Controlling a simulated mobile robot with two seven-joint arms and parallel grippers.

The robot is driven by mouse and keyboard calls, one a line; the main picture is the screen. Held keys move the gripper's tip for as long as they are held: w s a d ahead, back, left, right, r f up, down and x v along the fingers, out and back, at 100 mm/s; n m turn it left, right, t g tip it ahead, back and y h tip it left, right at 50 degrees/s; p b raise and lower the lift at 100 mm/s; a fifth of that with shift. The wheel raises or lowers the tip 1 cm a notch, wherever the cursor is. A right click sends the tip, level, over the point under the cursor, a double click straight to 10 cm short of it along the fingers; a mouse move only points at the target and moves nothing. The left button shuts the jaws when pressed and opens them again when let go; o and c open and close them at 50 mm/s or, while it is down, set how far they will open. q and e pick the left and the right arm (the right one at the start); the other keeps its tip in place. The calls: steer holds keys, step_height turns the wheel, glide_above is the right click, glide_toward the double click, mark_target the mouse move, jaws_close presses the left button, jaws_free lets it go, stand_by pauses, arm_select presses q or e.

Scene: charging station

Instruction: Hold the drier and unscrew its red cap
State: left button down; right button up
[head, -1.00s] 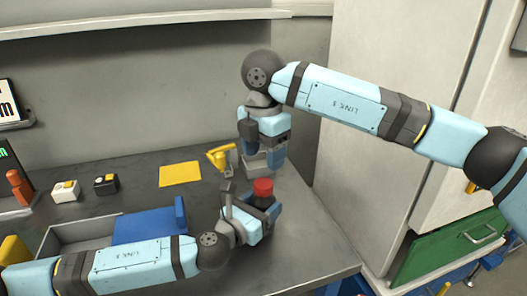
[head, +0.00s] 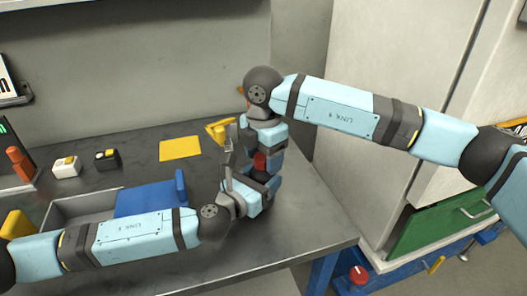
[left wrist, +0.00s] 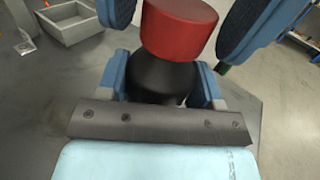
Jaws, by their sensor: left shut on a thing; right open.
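The drier (left wrist: 163,78) is a dark body with a red cap (left wrist: 178,27) on top. My left gripper (left wrist: 165,92) is shut on its dark body and holds it upright above the bench's right part. The red cap also shows in the head view (head: 260,161), partly covered. My right gripper (head: 258,160) is open, pointing down from above. Its blue fingers stand on either side of the red cap in the left wrist view. I cannot tell whether they touch it. Most of the drier's body is hidden by my grippers in the head view.
A yellow clamp-like part (head: 220,130) stands just behind my grippers, and a yellow sheet (head: 180,149) lies left of it. A grey bin (head: 72,233) with a blue piece (head: 150,198) sits at the left. The bench's front right (head: 300,235) is clear.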

steer(key=c, duration=0.9)
steer(key=n, duration=0.6)
steer(key=shift+c, duration=0.2)
steer(key=n, duration=0.4)
steer(key=shift+r, duration=0.1)
steer(key=n, duration=1.6)
steer(key=shift+a, duration=0.1)
steer(key=n, duration=0.8)
steer(key=shift+n, duration=0.3)
steer(key=n, duration=0.8)
steer(key=shift+s+n, duration=0.1)
steer(key=shift+n, duration=0.3)
steer(key=shift+r, duration=0.25)
